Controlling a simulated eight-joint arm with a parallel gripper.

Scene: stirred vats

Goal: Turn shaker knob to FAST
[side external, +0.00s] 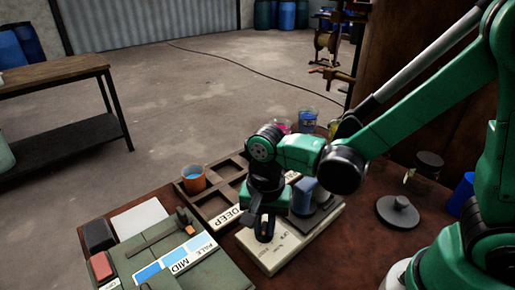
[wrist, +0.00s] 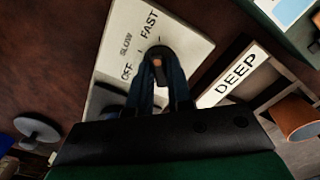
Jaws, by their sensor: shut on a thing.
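The shaker (side external: 272,258) is a cream box on the brown table, with a blue vessel (side external: 302,197) on its far part. In the wrist view its panel (wrist: 187,28) carries the words OFF, SLOW and FAST. The dark shaker knob (wrist: 160,53) stands on this panel, right of the words. My gripper (wrist: 160,70) is shut on the knob, one finger on each side. The fingers hide part of the knob, so I cannot tell its exact setting. In the side view my gripper (side external: 264,228) reaches down onto the shaker's near part.
A wooden tray (side external: 222,224) labelled DEEP holds an orange-and-blue cup (side external: 194,179) beside the shaker. A green board (side external: 205,270) with blue swatches lies at front left.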

